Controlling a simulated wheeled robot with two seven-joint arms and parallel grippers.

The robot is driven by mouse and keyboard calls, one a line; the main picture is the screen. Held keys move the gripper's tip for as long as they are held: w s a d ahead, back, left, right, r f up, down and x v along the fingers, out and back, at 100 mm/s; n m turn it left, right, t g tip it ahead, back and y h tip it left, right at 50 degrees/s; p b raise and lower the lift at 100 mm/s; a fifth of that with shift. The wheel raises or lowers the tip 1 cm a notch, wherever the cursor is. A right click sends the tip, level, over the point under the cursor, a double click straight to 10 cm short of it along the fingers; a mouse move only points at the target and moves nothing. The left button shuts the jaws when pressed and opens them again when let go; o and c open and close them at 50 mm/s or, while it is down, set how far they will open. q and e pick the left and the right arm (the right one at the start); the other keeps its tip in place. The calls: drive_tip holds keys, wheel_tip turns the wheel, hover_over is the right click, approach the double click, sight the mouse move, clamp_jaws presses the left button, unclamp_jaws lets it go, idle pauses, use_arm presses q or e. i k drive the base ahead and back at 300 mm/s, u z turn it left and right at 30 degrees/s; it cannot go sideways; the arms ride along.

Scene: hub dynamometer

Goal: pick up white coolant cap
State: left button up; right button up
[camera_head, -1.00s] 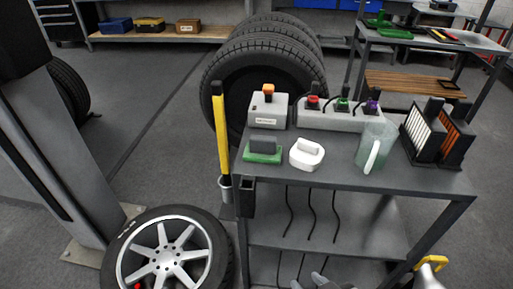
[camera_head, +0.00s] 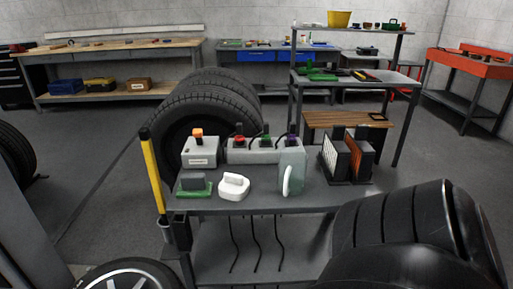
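The white coolant cap (camera_head: 234,186) sits on the near part of the grey cart's top shelf (camera_head: 254,203). It has a raised grip on a round base. A green block with a grey top (camera_head: 194,186) is close on its left, and a translucent pitcher with a white handle (camera_head: 291,171) stands to its right. Nothing is touching the cap from above. Neither of my grippers shows in the head view now.
Behind the cap stand a grey box with an orange knob (camera_head: 199,150) and a box with several coloured plugs (camera_head: 262,150). Two filter panels (camera_head: 346,158) stand at the right. A yellow bar (camera_head: 153,172) rises at the left edge. Stacked tires (camera_head: 415,240) fill the lower right.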

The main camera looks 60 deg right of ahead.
sight(233, 187)
drive_tip(key=z, duration=3.85)
drive_tip(key=i, duration=0.15)
drive_tip(key=u, duration=3)
